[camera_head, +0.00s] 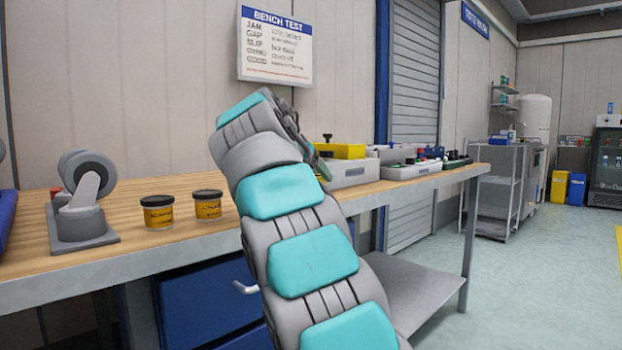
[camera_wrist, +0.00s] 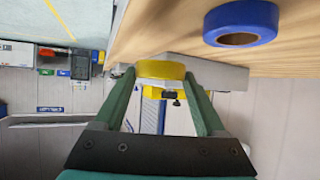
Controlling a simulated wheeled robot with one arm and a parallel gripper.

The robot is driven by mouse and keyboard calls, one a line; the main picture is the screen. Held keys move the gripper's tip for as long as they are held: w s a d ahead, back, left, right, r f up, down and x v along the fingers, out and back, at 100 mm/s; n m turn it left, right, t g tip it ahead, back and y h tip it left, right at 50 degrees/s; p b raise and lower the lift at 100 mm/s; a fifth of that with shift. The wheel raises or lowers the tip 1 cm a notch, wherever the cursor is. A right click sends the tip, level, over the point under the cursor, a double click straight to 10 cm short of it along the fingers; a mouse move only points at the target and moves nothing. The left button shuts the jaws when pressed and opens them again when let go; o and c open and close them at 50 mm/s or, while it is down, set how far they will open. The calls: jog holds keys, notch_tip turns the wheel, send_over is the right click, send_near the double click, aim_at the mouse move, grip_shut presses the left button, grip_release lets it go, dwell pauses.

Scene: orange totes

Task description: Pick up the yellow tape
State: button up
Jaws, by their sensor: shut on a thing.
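The yellow tape (camera_wrist: 160,69) shows in the wrist view between the tips of my gripper's green fingers. My gripper (camera_wrist: 160,77) is shut on it, with a finger on either side. A blue tape roll (camera_wrist: 241,22) lies apart from it on the wooden bench top, at the upper right of the wrist view. In the head view my arm covers most of the gripper; only a bit of a green finger (camera_head: 321,166) shows beside the arm's end. I cannot make out the yellow tape there.
The wooden bench (camera_head: 400,186) carries a grey tape dispenser (camera_head: 84,200), two dark-lidded yellow jars (camera_head: 158,212) (camera_head: 207,204), and a yellow bin (camera_head: 342,151) by grey trays (camera_head: 355,173). A bench test sign (camera_head: 275,45) hangs on the wall. Open floor lies at the right.

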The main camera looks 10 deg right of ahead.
jog(key=s+a, duration=0.1)
jog(key=s, duration=1)
jog(key=shift+s+a+r+b, duration=0.15)
jog(key=shift+s+r+b, duration=0.2)
jog(key=shift+r+b, duration=0.1)
